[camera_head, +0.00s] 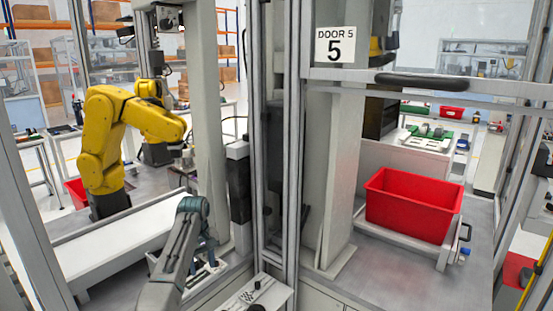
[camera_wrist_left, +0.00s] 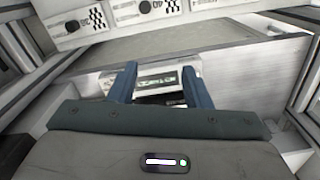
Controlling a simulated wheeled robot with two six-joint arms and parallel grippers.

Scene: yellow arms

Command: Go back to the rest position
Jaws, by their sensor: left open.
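My left arm reaches in from the bottom of the head view, with its bent wrist (camera_head: 192,207) beside a white belt or shelf. My left gripper shows in the left wrist view (camera_wrist_left: 159,72), its two blue fingers apart and nothing held between them. Beyond the fingers lies a small pale device with a dark display (camera_wrist_left: 157,82), partly hidden by the gripper body. My right gripper is in neither view.
A yellow robot arm (camera_head: 122,125) stands behind the white belt (camera_head: 115,245) at the left. Grey frame posts (camera_head: 282,140) rise in the middle, close to my left arm.

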